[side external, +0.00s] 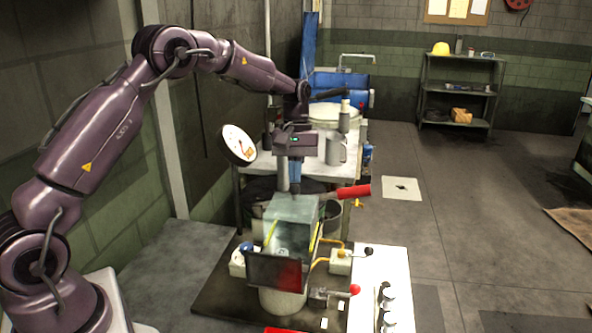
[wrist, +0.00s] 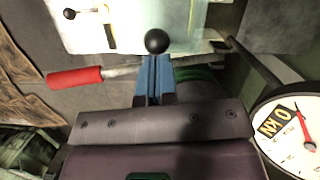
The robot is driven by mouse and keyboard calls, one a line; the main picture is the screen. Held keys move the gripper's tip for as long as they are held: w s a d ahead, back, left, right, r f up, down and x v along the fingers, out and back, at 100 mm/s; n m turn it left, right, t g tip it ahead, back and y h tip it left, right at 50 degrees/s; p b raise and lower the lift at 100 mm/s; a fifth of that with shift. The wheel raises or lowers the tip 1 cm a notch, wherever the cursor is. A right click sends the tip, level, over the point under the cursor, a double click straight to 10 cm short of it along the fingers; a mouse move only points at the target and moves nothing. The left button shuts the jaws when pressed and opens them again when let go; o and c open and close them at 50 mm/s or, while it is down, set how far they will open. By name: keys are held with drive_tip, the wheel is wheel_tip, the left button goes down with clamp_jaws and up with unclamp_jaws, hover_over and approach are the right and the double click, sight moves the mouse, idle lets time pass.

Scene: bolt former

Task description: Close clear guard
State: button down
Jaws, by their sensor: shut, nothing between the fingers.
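The clear guard (side external: 292,210) is a see-through, greenish panelled cover with yellow edging over the machine in the middle of the side view. Whether it is fully open or part open I cannot tell. My gripper (side external: 295,192) points down just above its top edge. In the wrist view the blue fingers of my gripper (wrist: 155,68) are together with nothing between them. A black ball knob (wrist: 156,41) shows right at the fingertips; I cannot tell whether they touch it. A pale see-through pane (wrist: 180,22) lies beyond it.
A red-handled lever (side external: 353,191) sticks out right of my gripper and shows in the wrist view (wrist: 75,77). A round dial (side external: 238,145) marked kN stands close on the left. A black-knobbed lever (side external: 369,251) and a red knob (side external: 354,289) are at the right. Behind stands a workbench (side external: 313,168).

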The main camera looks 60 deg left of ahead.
sight(285, 209)
drive_tip(key=s+d, duration=0.7)
drive_tip(key=shift+s+d, duration=0.25)
drive_tip(key=shift+s, duration=0.05)
drive_tip(key=shift+f, duration=0.1)
drive_tip(key=w+a, duration=0.1)
drive_tip(key=a+r, duration=0.1)
drive_tip(key=w+a, duration=0.1)
drive_tip(key=shift+w+a+r, duration=0.3)
drive_tip(key=v, duration=1)
drive_tip(key=s+d+r+m+t+y, duration=0.1)
drive_tip(key=s+d+m+t, duration=0.2)
drive_tip(key=s, duration=0.8)
drive_tip(key=s+d+r+m+t+y, duration=0.1)
drive_tip(key=s+d+m+t, duration=0.3)
drive_tip(key=s+d+m, duration=0.3)
drive_tip(key=s, duration=0.5)
drive_tip(key=shift+r+m, duration=0.35)
drive_tip(key=shift+m, duration=0.05)
drive_tip(key=shift+d, duration=0.1)
